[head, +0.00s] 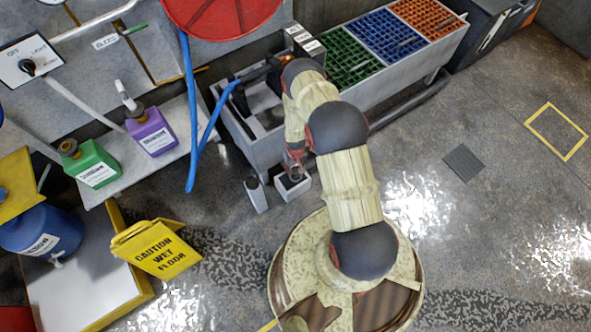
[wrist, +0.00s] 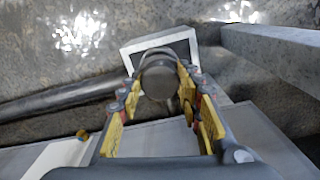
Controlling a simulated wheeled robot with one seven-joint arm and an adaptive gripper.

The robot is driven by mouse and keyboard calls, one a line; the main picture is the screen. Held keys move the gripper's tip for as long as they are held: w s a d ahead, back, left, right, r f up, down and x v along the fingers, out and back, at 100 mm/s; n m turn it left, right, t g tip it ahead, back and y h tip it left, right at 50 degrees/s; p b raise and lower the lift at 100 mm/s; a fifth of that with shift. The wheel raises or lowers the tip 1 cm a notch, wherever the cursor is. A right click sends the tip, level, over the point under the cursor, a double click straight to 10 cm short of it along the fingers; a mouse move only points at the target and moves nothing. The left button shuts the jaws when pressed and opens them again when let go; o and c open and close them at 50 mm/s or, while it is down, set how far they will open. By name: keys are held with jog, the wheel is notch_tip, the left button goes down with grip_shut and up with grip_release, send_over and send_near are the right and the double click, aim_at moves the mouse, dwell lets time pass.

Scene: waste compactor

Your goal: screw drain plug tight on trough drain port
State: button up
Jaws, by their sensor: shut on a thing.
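My gripper (wrist: 160,84) is shut on a dark grey, round drain plug (wrist: 159,76), which sits between its yellow-padded fingers in the wrist view. In the head view my gripper (head: 293,161) is low at the front side of the grey trough (head: 250,148), above a small open box on the floor. The plug cannot be made out there. The trough drain port is hidden, so I cannot tell whether the plug touches it or is seated on it.
The pale-rimmed open box (head: 305,184) stands below my gripper, beside a narrow grey container (head: 257,197). A dark pipe (head: 410,105) runs along the trough's right part. Blue hoses (head: 187,110) hang at left. A yellow wet-floor sign (head: 160,248) stands front left. Floor at right is open.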

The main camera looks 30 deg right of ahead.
jog(key=shift+f, duration=0.85)
dwell(1.1)
jog(key=o, duration=0.6)
jog(key=c, duration=0.7)
jog(key=shift+o, duration=0.2)
jog(key=m, duration=0.5)
jog(key=shift+m, duration=0.3)
jog(key=m, duration=0.4)
jog(key=shift+m, duration=0.4)
